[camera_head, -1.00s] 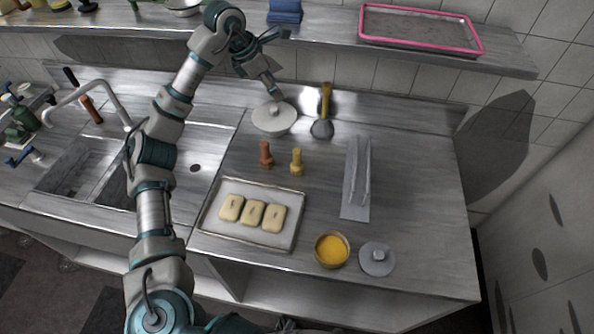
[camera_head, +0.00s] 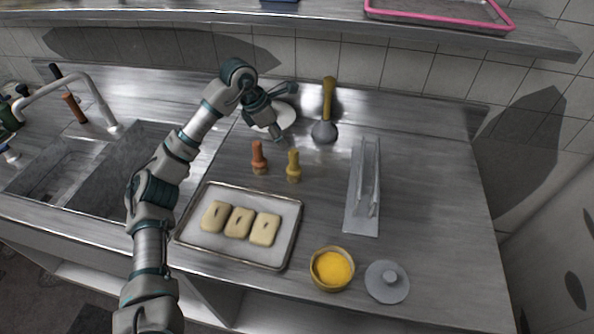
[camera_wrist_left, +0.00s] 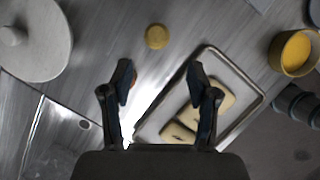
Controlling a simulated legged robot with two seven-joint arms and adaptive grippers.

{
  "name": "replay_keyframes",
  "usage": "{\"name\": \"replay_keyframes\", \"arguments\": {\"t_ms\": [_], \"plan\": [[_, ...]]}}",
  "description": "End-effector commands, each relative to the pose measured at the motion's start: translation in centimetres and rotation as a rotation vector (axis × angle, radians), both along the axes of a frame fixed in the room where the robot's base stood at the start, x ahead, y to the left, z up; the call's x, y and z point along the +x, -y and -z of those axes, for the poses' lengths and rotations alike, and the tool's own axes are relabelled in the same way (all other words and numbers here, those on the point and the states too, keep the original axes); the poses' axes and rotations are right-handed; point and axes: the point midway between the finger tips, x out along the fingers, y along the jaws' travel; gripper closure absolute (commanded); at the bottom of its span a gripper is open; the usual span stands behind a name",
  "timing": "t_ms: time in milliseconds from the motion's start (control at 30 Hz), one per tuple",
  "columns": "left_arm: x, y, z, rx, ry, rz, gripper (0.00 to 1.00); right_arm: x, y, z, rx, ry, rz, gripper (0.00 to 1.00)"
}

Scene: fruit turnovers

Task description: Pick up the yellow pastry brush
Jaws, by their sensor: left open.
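The yellow pastry brush (camera_head: 293,166) stands upright on the steel counter, just right of an orange brush (camera_head: 259,157). In the left wrist view the yellow brush (camera_wrist_left: 156,36) shows from above as a round yellow top, beyond my fingertips. My left gripper (camera_head: 277,132) is above the counter, behind the two brushes. In the wrist view my left gripper (camera_wrist_left: 163,80) has its fingers spread with nothing between them. The orange brush (camera_wrist_left: 133,77) is mostly hidden by the left finger there. My right gripper is in neither view.
A tray (camera_head: 284,259) with three pastries lies in front of the brushes. A bowl of yellow filling (camera_head: 331,268) and a grey lid (camera_head: 387,282) are at front right. A metal rack (camera_head: 362,190) stands right.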

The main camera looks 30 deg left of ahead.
Motion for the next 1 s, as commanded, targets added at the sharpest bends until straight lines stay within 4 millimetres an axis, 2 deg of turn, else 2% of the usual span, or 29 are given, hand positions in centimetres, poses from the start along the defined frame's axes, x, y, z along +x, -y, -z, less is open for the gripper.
{"name": "replay_keyframes", "arguments": {"t_ms": [33, 100, 267, 300, 567, 800, 1000], "plan": [[0.3, 0.2, 1.7, -0.001, -0.007, 0.0, 0.4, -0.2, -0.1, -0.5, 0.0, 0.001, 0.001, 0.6], [0.8, 0.6, 3.4, -0.001, -0.007, 0.0, 0.4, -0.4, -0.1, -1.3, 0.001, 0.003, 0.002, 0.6], [1.7, 1.4, 6.4, -0.002, -0.006, 0.0, 0.4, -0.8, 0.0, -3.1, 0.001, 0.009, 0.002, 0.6], [1.9, 1.6, 6.9, -0.002, -0.005, 0.0, 0.4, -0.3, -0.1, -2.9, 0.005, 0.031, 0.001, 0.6], [2.5, 2.4, 8.8, 0.0, -0.002, -0.001, 0.4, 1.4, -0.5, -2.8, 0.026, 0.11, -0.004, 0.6], [3.5, 3.2, 12.4, 0.0, -0.004, 0.0, 0.4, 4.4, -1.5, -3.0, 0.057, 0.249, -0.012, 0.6], [3.7, 3.2, 13.0, -0.001, -0.001, -0.001, 0.4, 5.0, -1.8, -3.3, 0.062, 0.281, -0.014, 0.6]]}}
